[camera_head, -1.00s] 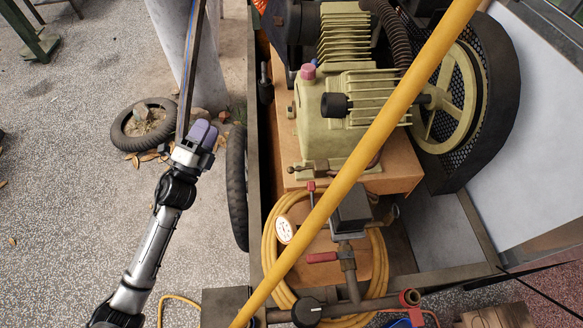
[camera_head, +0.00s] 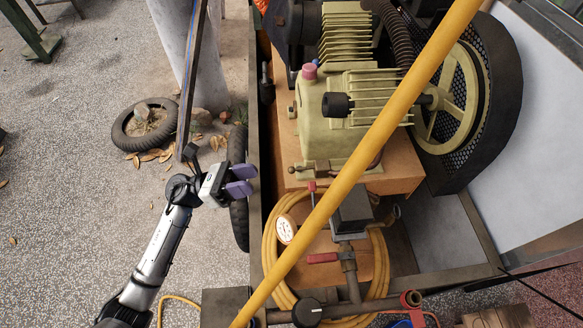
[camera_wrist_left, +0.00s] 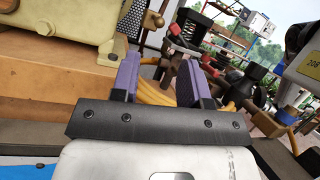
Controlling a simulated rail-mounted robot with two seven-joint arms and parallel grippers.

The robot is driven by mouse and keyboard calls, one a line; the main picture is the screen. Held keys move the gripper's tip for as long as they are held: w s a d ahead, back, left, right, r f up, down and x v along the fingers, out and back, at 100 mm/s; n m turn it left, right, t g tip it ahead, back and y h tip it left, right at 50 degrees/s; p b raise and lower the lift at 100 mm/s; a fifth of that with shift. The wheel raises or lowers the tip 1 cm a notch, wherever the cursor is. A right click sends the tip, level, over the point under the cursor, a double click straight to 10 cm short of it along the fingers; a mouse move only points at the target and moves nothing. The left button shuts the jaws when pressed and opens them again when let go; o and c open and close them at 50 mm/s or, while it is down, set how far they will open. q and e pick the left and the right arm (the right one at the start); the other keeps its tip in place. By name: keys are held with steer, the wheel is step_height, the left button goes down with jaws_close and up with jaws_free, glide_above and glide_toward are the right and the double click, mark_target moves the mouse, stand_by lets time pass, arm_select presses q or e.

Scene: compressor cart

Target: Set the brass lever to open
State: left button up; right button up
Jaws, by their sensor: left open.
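A brass-coloured valve (camera_head: 348,258) with a red-sleeved lever (camera_head: 322,258) sits on the pipework at the front of the cart; the lever points left, across the pipe. I cannot tell for certain that this is the task's brass lever. My left gripper (camera_head: 247,180) has purple fingers, is open and empty, and hangs just left of the cart's side rail, apart from the valve. In the left wrist view its fingers (camera_wrist_left: 158,78) stand apart, with the pipework and red handles beyond them. My right gripper is not in view.
A thick yellow bar (camera_head: 365,163) crosses diagonally over the cart. The green compressor (camera_head: 335,125) stands behind. The cart's side rail (camera_head: 255,160) lies beside my gripper. Open ground is to the left.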

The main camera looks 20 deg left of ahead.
mark_target(292, 168)
arm_select(q)
steer(key=b+x, duration=0.1)
steer(key=x, duration=0.9)
steer(key=shift+w+d+r, duration=0.1)
steer(key=shift+w+d, duration=0.05)
steer(key=shift+d, duration=0.2)
steer(key=shift+c, duration=0.3)
jaws_close()
